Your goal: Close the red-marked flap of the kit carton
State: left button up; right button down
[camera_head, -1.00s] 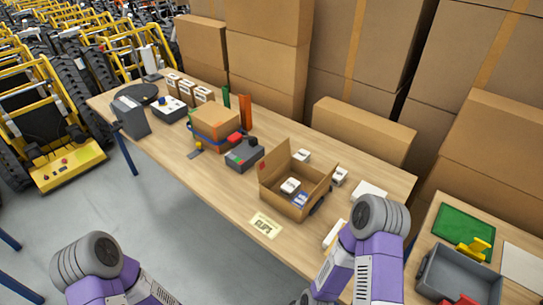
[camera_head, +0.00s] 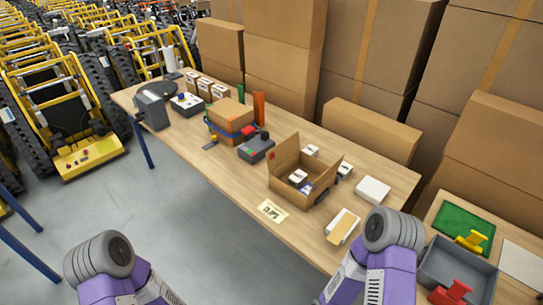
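The kit carton (camera_head: 290,190) stands open on the wooden table, right of the middle. Its red-marked flap (camera_head: 286,158) stands up at the left side, with a small red mark near its top corner. Another flap (camera_head: 327,172) stands up and leans outward at the right side. White boxes (camera_head: 298,176) and a blue-and-white item (camera_head: 307,188) lie inside. Both of my purple arms show at the bottom edge, apart from the carton. Neither gripper is in view.
A paper label (camera_head: 272,211) lies in front of the carton. White boxes (camera_head: 373,190) lie to its right. A grey device (camera_head: 257,149) and a strapped box (camera_head: 230,118) stand left. A grey bin (camera_head: 455,270) and green tray (camera_head: 462,223) are on the right table.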

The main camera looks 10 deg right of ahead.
aim_at(276, 156)
jog(key=u, duration=1.25)
jog(key=i, duration=0.75)
jog(key=z, duration=0.25)
